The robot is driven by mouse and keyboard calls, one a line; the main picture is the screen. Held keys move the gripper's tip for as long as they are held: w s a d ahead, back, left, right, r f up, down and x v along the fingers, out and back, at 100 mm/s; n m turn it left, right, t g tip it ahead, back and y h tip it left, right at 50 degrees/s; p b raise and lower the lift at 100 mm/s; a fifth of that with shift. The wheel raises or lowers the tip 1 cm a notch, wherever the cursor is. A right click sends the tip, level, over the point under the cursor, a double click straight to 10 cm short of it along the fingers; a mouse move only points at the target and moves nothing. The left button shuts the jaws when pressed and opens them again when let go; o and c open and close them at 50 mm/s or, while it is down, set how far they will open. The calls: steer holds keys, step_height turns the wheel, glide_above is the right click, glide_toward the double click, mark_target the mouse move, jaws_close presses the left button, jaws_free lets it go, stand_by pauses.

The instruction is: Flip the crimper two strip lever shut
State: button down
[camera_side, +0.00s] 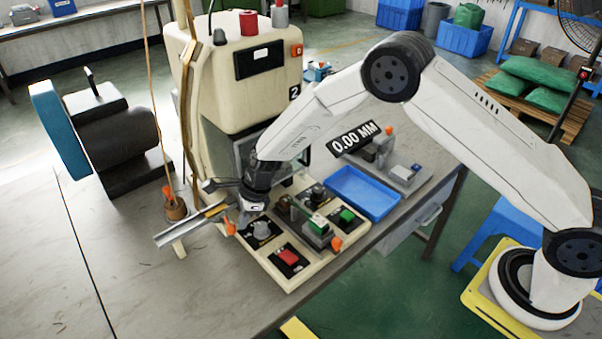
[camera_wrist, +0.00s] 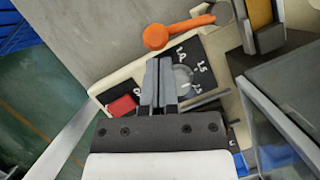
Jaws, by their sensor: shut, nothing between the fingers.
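Crimper two is the cream machine (camera_side: 243,80) marked "2" in the side view, with a control base in front. An orange lever (camera_wrist: 182,28) with a round knob end lies across the top of the wrist view, running to a grey pivot at its right. In the side view a small orange part (camera_side: 230,229) shows beside my gripper, probably the same lever. My gripper (camera_wrist: 159,62) is shut and empty, over the black dial plate with numbers. Its fingertips point towards the lever and appear just short of it. In the side view my gripper (camera_side: 246,218) is low at the base's left corner.
The base holds a grey dial (camera_side: 261,230), a red button (camera_side: 288,257) and a green button (camera_side: 347,215). A metal strip guide (camera_side: 192,225) juts out left of my gripper. A blue tray (camera_side: 362,192) sits to the right. The front left bench is clear.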

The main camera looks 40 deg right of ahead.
mark_target(229, 228)
steer(key=shift+s+a+m+t, duration=0.1)
steer(key=shift+a+m+t, duration=0.15)
steer(key=shift+m, duration=0.5)
steer(key=shift+a+m+t, duration=0.25)
steer(key=shift+m, duration=0.5)
steer(key=shift+a, duration=0.15)
steer(key=a, duration=0.4)
steer(key=shift+w, duration=0.35)
stand_by(0.4)
steer(key=shift+w+d, duration=0.1)
steer(key=shift+d, duration=0.05)
steer(key=shift+w+d, duration=0.15)
steer(key=shift+d, duration=0.4)
steer(key=shift+d, duration=0.1)
stand_by(0.5)
